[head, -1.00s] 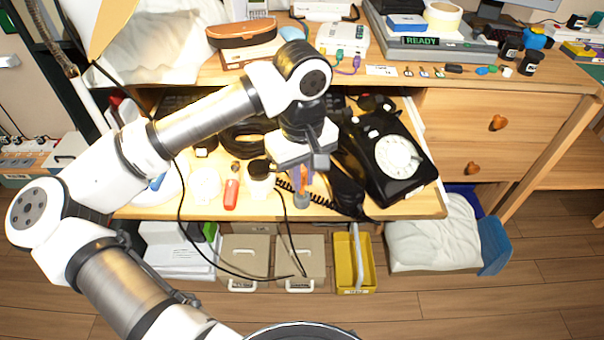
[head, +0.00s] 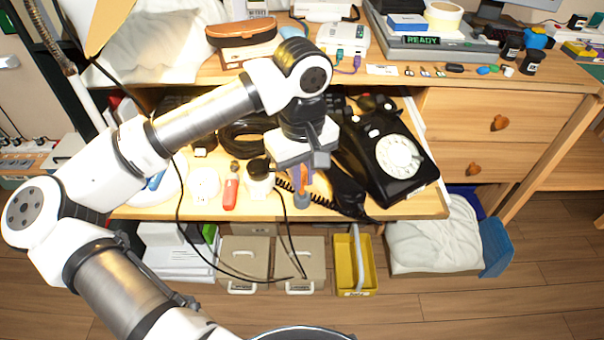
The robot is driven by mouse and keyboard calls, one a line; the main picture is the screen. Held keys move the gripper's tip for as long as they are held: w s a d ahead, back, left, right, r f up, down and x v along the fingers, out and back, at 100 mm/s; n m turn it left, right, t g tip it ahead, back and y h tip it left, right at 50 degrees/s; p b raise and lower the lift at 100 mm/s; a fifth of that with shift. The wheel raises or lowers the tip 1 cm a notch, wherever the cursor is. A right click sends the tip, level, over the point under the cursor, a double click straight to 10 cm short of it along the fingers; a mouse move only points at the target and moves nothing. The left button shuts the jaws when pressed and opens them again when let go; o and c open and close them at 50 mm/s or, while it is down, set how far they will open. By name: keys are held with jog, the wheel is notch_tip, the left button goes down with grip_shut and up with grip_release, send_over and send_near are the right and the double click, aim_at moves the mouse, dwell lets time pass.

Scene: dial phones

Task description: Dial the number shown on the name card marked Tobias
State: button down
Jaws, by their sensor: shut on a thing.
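A black rotary phone (head: 385,160) with a white dial (head: 398,157) sits at the right of the open wooden drawer (head: 420,207). Its black handset (head: 346,188) lies off the phone, to its left. My gripper (head: 303,182) points down over the drawer's front part, left of the handset. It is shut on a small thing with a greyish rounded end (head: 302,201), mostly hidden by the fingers. A small white card (head: 382,70) lies on the desktop above the drawer. Its writing is too small to read, and I cannot tell whether it is marked Tobias.
The drawer also holds a red object (head: 230,193), a black-topped jar (head: 258,178) and coiled cord. A device reading READY (head: 422,42) and small items stand on the desktop. Below are grey boxes (head: 245,258) and a yellow bin (head: 355,265).

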jog(key=shift+f+b, duration=1.25)
jog(key=shift+f, duration=0.05)
jog(key=c, duration=1.3)
grip_release()
jog(key=shift+c, duration=0.2)
jog(key=shift+r, duration=0.15)
notch_tip(320, 180, up, 14)
jog(key=shift+f+p, duration=0.2)
jog(key=shift+p, duration=0.95)
jog(key=shift+d, duration=0.1)
